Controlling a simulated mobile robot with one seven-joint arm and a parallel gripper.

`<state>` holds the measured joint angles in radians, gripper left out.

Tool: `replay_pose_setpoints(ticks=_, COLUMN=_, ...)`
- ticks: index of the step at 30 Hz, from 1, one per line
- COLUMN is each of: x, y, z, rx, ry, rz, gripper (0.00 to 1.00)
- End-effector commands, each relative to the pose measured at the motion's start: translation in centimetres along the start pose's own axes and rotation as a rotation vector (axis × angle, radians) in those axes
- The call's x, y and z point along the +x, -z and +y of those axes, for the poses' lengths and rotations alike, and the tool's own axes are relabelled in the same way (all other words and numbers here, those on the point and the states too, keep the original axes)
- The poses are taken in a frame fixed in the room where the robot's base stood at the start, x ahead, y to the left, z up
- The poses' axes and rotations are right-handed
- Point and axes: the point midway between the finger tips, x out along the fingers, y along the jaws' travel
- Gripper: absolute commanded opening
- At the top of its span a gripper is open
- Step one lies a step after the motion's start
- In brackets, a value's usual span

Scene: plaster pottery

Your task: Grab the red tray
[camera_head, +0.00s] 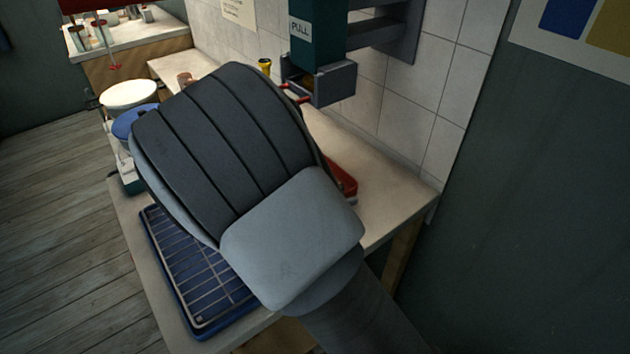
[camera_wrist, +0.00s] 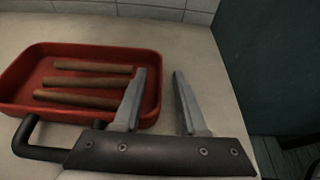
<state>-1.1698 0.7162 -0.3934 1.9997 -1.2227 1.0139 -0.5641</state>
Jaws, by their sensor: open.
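The red tray (camera_wrist: 88,54) lies on the pale counter in the wrist view, filling the left half, with several brown sticks (camera_wrist: 85,82) inside it. In the head view only a corner of the red tray (camera_head: 342,179) shows; my arm hides the rest. My gripper (camera_wrist: 160,72) is open and empty in the wrist view. Its left finger overlaps the tray's right side in the picture, and its right finger is over bare counter to the right of the tray. I cannot tell whether a finger touches the tray. My gripper is hidden behind my arm in the head view.
A blue tray with a wire rack (camera_head: 195,270) sits at the counter's front. A green wall dispenser marked PULL (camera_head: 318,40) hangs above the counter. White (camera_head: 128,94) and blue round pans stand at the left. Bare counter (camera_head: 385,185) lies right of the red tray.

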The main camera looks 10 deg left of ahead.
Motion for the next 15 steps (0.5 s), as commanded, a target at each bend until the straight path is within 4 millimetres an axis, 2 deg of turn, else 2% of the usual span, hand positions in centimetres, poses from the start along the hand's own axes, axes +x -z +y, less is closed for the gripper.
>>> replay_pose_setpoints(ticks=8, x=0.43, y=-0.03, z=0.02, rx=0.001, ry=-0.001, rz=0.001, gripper=0.41)
replay_pose_setpoints(ticks=15, x=0.40, y=-0.03, z=0.03, rx=0.001, ry=-0.001, rz=0.001, gripper=0.00)
